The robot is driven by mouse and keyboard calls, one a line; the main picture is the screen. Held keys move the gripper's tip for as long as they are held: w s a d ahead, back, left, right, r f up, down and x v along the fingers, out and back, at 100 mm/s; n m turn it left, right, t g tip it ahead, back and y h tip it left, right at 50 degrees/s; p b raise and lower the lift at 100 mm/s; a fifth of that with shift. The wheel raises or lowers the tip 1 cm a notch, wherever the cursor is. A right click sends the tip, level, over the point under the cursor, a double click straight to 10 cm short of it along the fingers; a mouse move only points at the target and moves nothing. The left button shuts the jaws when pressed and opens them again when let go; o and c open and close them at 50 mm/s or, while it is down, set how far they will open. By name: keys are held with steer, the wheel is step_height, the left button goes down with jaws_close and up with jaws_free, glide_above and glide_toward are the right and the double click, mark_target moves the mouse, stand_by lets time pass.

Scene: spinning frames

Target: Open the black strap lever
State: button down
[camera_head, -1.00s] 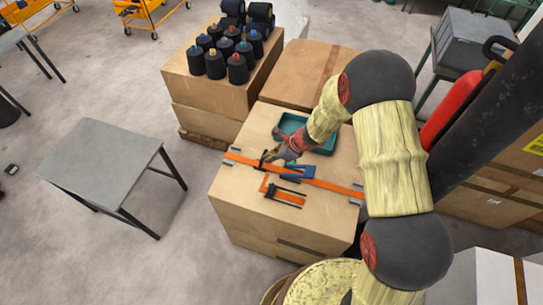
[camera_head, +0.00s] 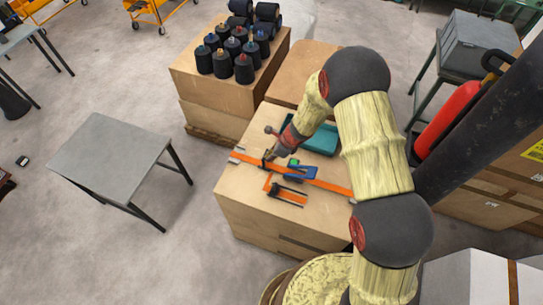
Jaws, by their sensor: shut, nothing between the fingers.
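An orange strap (camera_head: 325,186) runs across the top of a cardboard-brown box (camera_head: 236,195). A small black strap lever (camera_head: 266,165) sits on the strap toward its left end. My gripper (camera_head: 270,157) is at the lever, with its fingers shut and empty. It is too small to tell whether the fingers touch the lever, or how far the lever is raised. My arm comes in from the right and covers part of the box.
A teal tray (camera_head: 322,140) lies behind the strap. A blue tool (camera_head: 302,173) and an orange-and-black clamp (camera_head: 288,194) lie near the strap. Black thread cones (camera_head: 243,70) stand on a box behind. A grey table (camera_head: 110,155) stands to the left, with open floor around it.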

steer(key=shift+a+p, duration=0.2)
steer(key=shift+p, duration=0.4)
steer(key=shift+w+a+r+p, duration=0.2)
steer(key=shift+w+a+p, duration=0.1)
steer(key=shift+a+p, duration=0.5)
steer(key=shift+d, duration=0.15)
stand_by(1.0)
